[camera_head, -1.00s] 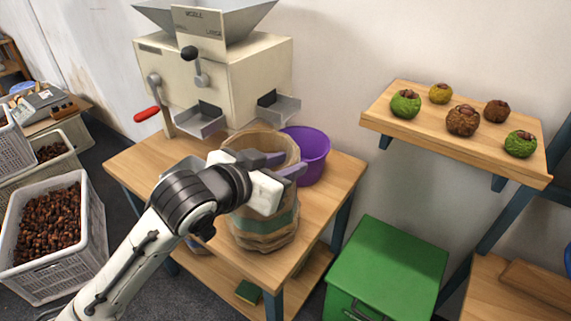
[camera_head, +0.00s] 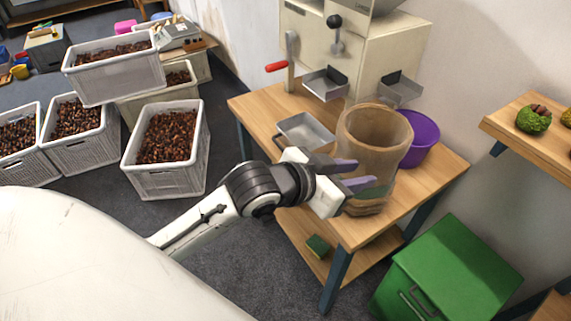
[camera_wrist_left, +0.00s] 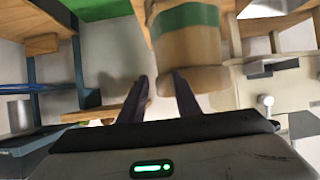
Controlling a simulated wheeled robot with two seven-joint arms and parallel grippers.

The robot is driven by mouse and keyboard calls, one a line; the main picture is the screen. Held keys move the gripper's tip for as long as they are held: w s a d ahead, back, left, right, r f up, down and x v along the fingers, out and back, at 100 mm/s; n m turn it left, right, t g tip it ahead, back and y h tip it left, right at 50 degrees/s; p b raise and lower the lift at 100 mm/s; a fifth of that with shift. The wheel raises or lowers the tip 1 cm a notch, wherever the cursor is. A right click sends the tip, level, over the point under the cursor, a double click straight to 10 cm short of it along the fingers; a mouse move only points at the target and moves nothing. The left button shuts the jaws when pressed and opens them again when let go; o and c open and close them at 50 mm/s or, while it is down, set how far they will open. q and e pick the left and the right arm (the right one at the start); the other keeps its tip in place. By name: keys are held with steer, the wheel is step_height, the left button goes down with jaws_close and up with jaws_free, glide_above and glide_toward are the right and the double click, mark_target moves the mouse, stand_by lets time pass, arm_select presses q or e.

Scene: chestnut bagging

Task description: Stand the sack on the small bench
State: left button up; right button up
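The sack (camera_head: 378,130), brown with a green band and an open round mouth, stands upright near the front of the wooden bench (camera_head: 437,165). In the left wrist view the sack (camera_wrist_left: 188,42) fills the top middle, its green band near the top edge. My left gripper (camera_head: 352,174) is in front of the sack's lower left part and hides some of it. Whether a finger touches the sack I cannot tell. My right gripper is not in view.
A cream machine (camera_head: 385,55) with a red-handled crank stands behind the sack. A purple bowl (camera_head: 424,135) and a metal tray (camera_head: 303,130) flank it. A green cabinet (camera_head: 460,265) stands at right.

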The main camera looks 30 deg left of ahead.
arm_select(q)
steer(key=s+a+f+n+g+y, duration=0.1)
steer(key=s+a+f, duration=0.1)
steer(key=s+f, duration=0.8)
steer(key=s+a+f+n+g+y, duration=0.1)
steer(key=s+a+f+g, duration=0.1)
steer(key=s+f, duration=0.8)
step_height(320, 180, down, 8)
steer(key=shift+s+a+r+n+y, duration=0.1)
steer(key=shift+s+a+n+y, duration=0.05)
steer(key=shift+s+n+y, duration=0.2)
